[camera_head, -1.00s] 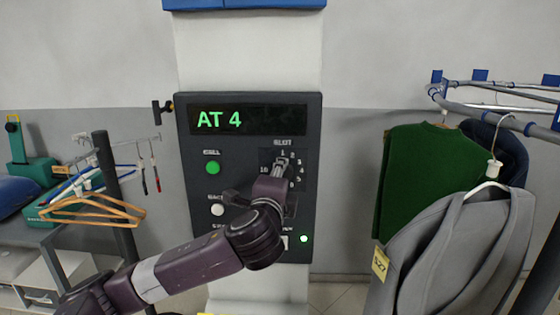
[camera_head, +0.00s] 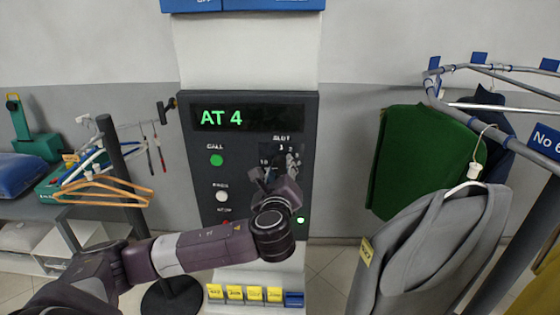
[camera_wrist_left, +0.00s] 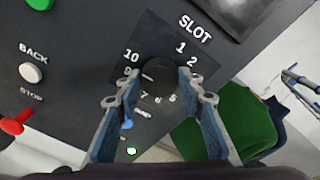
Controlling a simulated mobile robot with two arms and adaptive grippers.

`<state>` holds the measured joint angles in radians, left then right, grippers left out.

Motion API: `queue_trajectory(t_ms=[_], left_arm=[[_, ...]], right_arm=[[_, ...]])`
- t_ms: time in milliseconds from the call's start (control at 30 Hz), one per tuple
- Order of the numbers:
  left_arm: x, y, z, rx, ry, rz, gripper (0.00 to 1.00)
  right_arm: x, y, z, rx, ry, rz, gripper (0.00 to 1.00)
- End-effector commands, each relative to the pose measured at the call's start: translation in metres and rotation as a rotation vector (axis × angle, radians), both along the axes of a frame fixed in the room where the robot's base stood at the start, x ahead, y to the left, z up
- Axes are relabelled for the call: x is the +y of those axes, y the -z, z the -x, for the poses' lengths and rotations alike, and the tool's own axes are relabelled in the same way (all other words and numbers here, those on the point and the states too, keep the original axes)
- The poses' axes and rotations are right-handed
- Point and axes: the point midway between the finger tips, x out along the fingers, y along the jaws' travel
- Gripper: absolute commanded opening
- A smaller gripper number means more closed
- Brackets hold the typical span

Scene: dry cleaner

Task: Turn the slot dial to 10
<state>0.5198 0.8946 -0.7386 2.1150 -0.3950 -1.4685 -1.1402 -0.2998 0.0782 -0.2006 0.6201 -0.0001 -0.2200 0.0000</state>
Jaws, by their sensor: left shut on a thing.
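The slot dial (camera_wrist_left: 158,75) is a round black knob on the dark control panel (camera_head: 248,112), ringed by white numbers under the word SLOT. In the left wrist view my left gripper (camera_wrist_left: 156,80) is shut on it, one finger on each side. A small light mark on the knob points left, roughly toward the 9, just below the 10; the 8 is hidden by a finger. In the head view my left gripper (camera_head: 270,178) covers most of the dial. The display (camera_head: 250,118) reads AT 4. My right gripper is out of view.
A garment rail (camera_head: 500,110) with a green garment (camera_head: 425,160) and a grey coat (camera_head: 425,250) stands to the right.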

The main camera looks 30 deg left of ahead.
Motion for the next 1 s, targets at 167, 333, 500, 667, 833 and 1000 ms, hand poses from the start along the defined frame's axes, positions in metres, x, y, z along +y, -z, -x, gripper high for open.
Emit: queue_trajectory(t_ms=[167, 333, 500, 667, 833, 1000], left_arm=[[-0.0003, -0.0002, 0.0, 0.03, 0.0, -0.044, 0.11], [-0.0003, 0.0008, 0.0, 0.041, -0.001, -0.063, 0.11], [-0.0003, 0.0014, 0.0, 0.044, 0.0, -0.067, 0.11], [-0.0002, 0.0015, 0.0, 0.044, 0.0, -0.067, 0.11], [-0.0002, 0.0014, 0.0, 0.043, 0.0, -0.066, 0.48], [-0.0002, 0.0007, -0.0001, 0.041, 0.0, -0.066, 0.53]], right_arm=[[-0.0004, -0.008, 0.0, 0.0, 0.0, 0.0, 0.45], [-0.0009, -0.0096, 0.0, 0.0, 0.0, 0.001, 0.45], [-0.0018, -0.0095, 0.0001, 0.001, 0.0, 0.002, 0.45], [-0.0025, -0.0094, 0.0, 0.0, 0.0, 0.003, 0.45], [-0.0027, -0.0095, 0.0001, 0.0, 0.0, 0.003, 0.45], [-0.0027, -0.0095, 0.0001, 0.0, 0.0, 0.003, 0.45]])
